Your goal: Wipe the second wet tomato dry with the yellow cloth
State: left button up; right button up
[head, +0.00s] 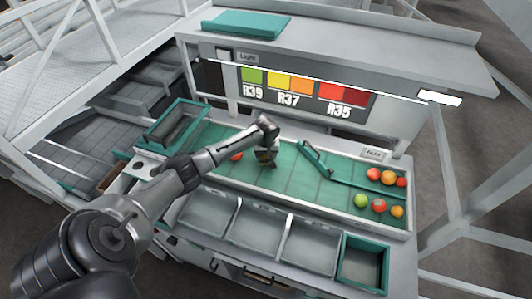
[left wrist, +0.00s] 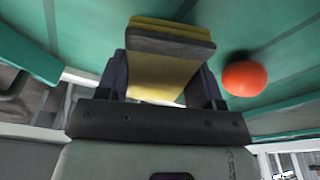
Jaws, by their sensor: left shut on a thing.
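My left gripper (head: 268,160) is over the green sorting table, pointing down. In the left wrist view its jaws (left wrist: 163,82) are shut on the yellow cloth (left wrist: 168,68), a folded pad with a dark grey band near its far end. An orange-red tomato (left wrist: 245,78) lies on the green surface just right of the cloth in that view, apart from it. In the head view this tomato (head: 237,156) shows left of the gripper, partly behind my arm. Whether it is wet cannot be seen. My right gripper is out of view.
Several red, orange and green tomatoes (head: 379,206) lie at the table's right end. A green divider (head: 315,158) stands mid-table. A green-rimmed crate (head: 155,137) is at left. Grey bins (head: 257,226) and another green crate (head: 345,262) line the front. A colour chart (head: 306,92) is behind.

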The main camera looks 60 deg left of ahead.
pick_arm(q)
jog(key=shift+w+a+f, duration=0.1)
jog(key=shift+a+f, duration=0.05)
jog(key=shift+a, duration=0.05)
dwell(0.3)
jog(key=shift+w+a+b, duration=0.45)
jog(key=shift+a+b, duration=0.2)
jog(key=shift+a, duration=0.2)
jog(key=shift+s+d+p, duration=0.1)
jog(key=shift+d+p, duration=0.1)
jog(key=shift+p, duration=0.25)
jog(key=shift+s+d+p, duration=0.45)
jog(key=shift+d+p, duration=0.35)
jog(key=shift+p, duration=0.4)
jog(key=shift+s+d+p, duration=0.25)
jog(key=shift+d+p, duration=0.2)
jog(key=shift+p, duration=0.35)
jog(key=shift+s+d+p, duration=0.25)
jog(key=shift+d+p, duration=0.2)
jog(key=shift+p, duration=0.2)
jog(key=shift+d+f, duration=0.1)
jog(key=shift+f, duration=0.1)
